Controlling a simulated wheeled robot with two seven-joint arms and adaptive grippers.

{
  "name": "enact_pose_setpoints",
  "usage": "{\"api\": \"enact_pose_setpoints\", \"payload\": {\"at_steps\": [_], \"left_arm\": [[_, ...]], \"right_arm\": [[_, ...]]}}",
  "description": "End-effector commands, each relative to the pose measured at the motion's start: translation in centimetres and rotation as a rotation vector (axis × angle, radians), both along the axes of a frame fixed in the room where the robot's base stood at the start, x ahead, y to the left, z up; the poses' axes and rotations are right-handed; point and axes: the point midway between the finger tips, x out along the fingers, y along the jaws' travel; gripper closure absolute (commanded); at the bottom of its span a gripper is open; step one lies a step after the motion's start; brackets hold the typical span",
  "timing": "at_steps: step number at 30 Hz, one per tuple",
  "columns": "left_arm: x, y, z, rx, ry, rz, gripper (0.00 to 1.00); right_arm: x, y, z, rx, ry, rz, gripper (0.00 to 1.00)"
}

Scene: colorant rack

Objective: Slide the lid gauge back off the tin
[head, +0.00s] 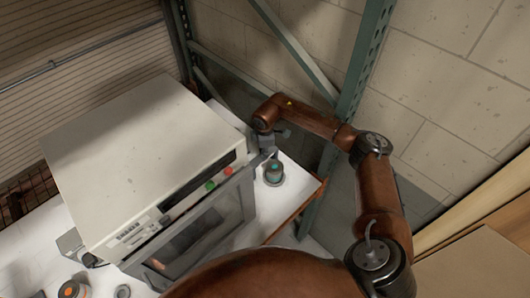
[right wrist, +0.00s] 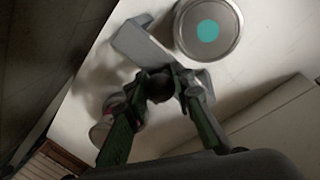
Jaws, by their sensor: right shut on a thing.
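The tin (right wrist: 222,52) stands on the white shelf, its round grey top marked with a teal disc. It also shows in the head view (head: 274,176). The lid gauge (right wrist: 140,42) is a grey angled piece with a dark round knob (right wrist: 158,88). My right gripper (right wrist: 160,85) is shut on the knob. The gauge lies close beside the tin's rim, on the gripper's side; I cannot tell whether they touch. In the head view my right gripper (head: 267,140) is small, just behind the tin. My left gripper is not in view.
A large cream machine (head: 140,150) with green and red buttons fills the shelf left of the tin. A pale can (right wrist: 103,128) stands beside the right gripper. A green rack post (head: 358,75) rises behind my arm. White shelf (head: 250,228) is bare in front of the tin.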

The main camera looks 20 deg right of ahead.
Motion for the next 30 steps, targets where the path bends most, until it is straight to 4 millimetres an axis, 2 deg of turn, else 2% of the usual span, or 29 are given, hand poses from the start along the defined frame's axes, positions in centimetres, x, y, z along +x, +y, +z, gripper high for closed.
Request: {"api": "enact_pose_setpoints", "payload": {"at_steps": [1, 3, 11, 12, 18, 20, 30], "left_arm": [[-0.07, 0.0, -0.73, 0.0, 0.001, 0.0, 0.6], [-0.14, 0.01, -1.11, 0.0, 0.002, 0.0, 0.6], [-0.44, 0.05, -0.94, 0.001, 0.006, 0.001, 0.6], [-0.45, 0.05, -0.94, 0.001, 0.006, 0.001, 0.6], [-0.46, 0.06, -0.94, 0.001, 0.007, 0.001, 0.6], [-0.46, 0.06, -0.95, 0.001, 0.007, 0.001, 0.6], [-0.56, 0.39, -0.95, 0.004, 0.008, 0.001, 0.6]], "right_arm": [[0.97, 0.1, 0.32, 0.002, -0.013, -0.003, 1.0], [1.5, 0.28, 0.4, 0.001, -0.014, -0.003, 1.0], [1.78, 0.43, 0.8, 0.003, -0.018, -0.001, 1.0], [1.8, 0.43, 0.82, 0.003, -0.018, -0.001, 0.76], [1.64, 0.39, 0.65, 0.003, -0.015, -0.002, 0.62], [1.56, 0.38, 0.57, 0.002, -0.013, -0.001, 0.6], [1.32, 0.39, 0.88, 0.001, -0.009, 0.0, 0.6]]}}
